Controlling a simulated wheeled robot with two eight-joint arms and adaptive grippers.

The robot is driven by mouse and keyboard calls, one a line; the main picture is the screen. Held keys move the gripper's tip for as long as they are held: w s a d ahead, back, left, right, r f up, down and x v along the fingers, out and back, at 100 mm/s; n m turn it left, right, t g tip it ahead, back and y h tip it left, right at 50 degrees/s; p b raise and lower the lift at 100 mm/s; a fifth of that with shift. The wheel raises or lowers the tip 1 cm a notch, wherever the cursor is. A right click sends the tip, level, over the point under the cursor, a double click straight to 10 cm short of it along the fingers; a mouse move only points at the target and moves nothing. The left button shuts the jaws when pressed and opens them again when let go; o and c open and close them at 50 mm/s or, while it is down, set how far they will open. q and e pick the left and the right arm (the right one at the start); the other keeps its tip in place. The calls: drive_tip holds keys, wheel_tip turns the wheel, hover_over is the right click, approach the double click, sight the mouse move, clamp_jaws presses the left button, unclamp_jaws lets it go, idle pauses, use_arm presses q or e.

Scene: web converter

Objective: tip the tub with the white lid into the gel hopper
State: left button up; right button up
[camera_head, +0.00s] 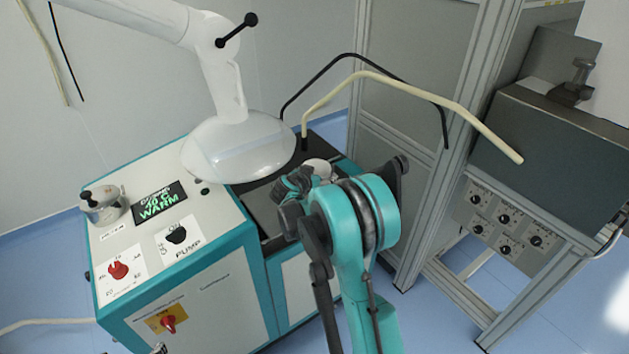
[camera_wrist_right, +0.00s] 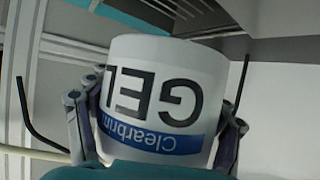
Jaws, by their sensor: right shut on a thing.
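In the right wrist view, a white tub (camera_wrist_right: 165,75) with a blue band and the word GEL fills the middle, its lettering upside down in the picture. The fingers of my right gripper (camera_wrist_right: 158,132) are on both sides of it, shut on it. No lid shows there. In the head view my right gripper (camera_head: 296,186) is over the dark right part of the teal and white machine's top. A small white rounded piece (camera_head: 318,168) shows just behind it, probably the tub. I cannot make out the gel hopper; my gripper and arm hide part of that area. My left gripper is out of view.
A clear hood (camera_head: 238,150) on a white arm hangs over the machine (camera_head: 205,298). A metal pot (camera_head: 103,204) stands at its left. Bent black and cream rods (camera_head: 411,92) rise behind my gripper. A grey framed cabinet (camera_head: 405,130) stands close on the right.

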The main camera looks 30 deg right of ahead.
sight(322, 166)
idle(0.4)
drive_tip(key=shift+r+p, duration=1.05)
drive_tip(key=shift+r, duration=0.55)
drive_tip(key=shift+f, duration=0.15)
